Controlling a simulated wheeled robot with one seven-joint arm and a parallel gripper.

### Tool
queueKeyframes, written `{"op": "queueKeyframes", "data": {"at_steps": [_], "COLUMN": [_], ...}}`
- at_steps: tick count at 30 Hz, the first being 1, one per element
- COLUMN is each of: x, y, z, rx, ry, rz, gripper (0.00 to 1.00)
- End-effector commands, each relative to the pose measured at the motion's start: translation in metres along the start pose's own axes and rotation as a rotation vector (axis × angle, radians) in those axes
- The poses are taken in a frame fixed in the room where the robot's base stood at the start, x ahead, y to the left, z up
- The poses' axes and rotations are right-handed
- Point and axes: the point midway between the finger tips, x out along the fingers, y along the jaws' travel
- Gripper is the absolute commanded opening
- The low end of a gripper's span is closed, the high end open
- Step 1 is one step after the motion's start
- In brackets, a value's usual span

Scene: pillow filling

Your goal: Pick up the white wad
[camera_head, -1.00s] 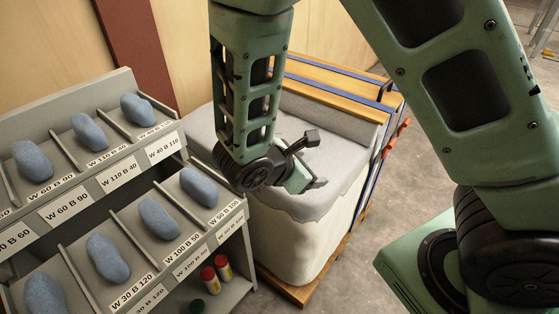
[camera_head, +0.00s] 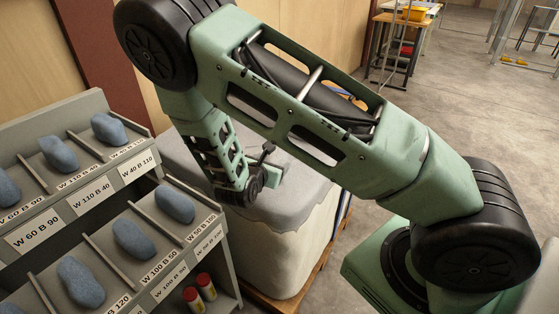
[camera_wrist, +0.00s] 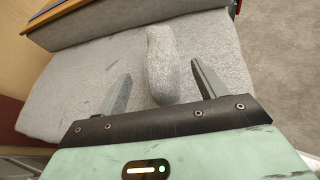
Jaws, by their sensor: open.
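The white wad (camera_wrist: 163,65) is a pale grey-white, speckled, elongated lump. In the wrist view it lies on a grey padded surface (camera_wrist: 75,80). My gripper (camera_wrist: 162,83) is open, with one finger on each side of the wad's near end and gaps between fingers and wad. The wad's far end reaches beyond the fingertips. In the head view my gripper (camera_head: 268,165) is low over the top of the white, grey-covered block (camera_head: 290,250). The wad cannot be made out there, as my arm covers much of that area.
A grey shelf rack (camera_head: 85,205) with labelled compartments holds several blue lumps (camera_head: 134,239), left of the block. Red-capped containers (camera_head: 206,287) stand low in the rack. In the wrist view a wooden, blue-edged board (camera_wrist: 58,10) borders the surface's far side.

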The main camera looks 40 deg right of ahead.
Motion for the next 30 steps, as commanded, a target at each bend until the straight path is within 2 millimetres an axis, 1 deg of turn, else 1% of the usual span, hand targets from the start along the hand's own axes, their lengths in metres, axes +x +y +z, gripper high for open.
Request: {"op": "queueKeyframes", "data": {"at_steps": [1, 5, 11, 15, 18, 24, 25, 26, 27, 29, 30], "x": [0.005, 0.011, 0.038, 0.055, 0.059, 0.060, 0.060, 0.060, 0.059, 0.059, 0.059], "y": [-0.001, -0.001, -0.005, -0.005, -0.004, -0.004, -0.004, -0.004, -0.004, -0.004, -0.004], "z": [0.000, -0.001, -0.009, -0.009, -0.009, -0.009, -0.009, -0.009, -0.009, -0.009, -0.009], "rx": [-0.001, -0.001, -0.002, 0.000, 0.000, 0.000, 0.000, 0.000, 0.000, 0.000, 0.000], "ry": [0.000, 0.000, -0.001, 0.000, 0.000, 0.000, 0.000, 0.000, 0.000, 0.000, 0.000], "rz": [-0.002, -0.001, -0.004, -0.002, -0.001, 0.000, 0.000, 0.000, 0.000, 0.000, 0.000], "gripper": [0.70, 0.70, 0.70, 0.70, 0.70, 0.70, 0.64, 0.56, 0.45, 0.28, 0.18]}}
